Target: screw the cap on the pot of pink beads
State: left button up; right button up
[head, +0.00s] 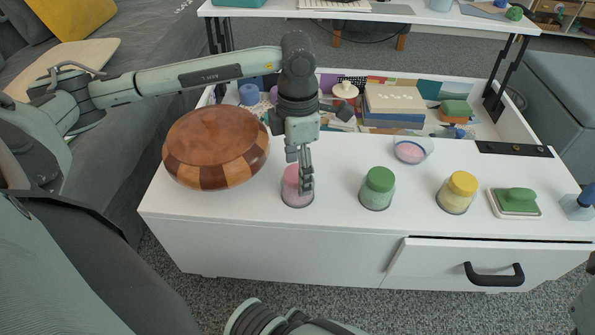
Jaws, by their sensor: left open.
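The pot of pink beads (297,200) stands upright on the white table, left of the other pots. A pink cap (290,173) shows at its top; I cannot tell whether it is seated or threaded. My left gripper (303,180) points down at this pot, with its fingers open and partly hiding the cap and the pot's right side. I cannot tell whether the fingers touch the cap. My right gripper is not in view.
A green-capped pot (377,189) and a yellow-capped pot (457,193) stand to the right. A bowl with pink contents (410,151) is behind. A large wooden lidded bowl (215,150) is close on the left. A green stamp pad (516,202) lies right. The front drawer (440,262) is slightly out.

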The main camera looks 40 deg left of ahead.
aim_at(297, 173)
pick_arm(q)
jog(key=shift+o, duration=0.9)
jog(key=shift+r, duration=0.1)
notch_tip(297, 173, up, 12)
jog(key=shift+s, duration=0.1)
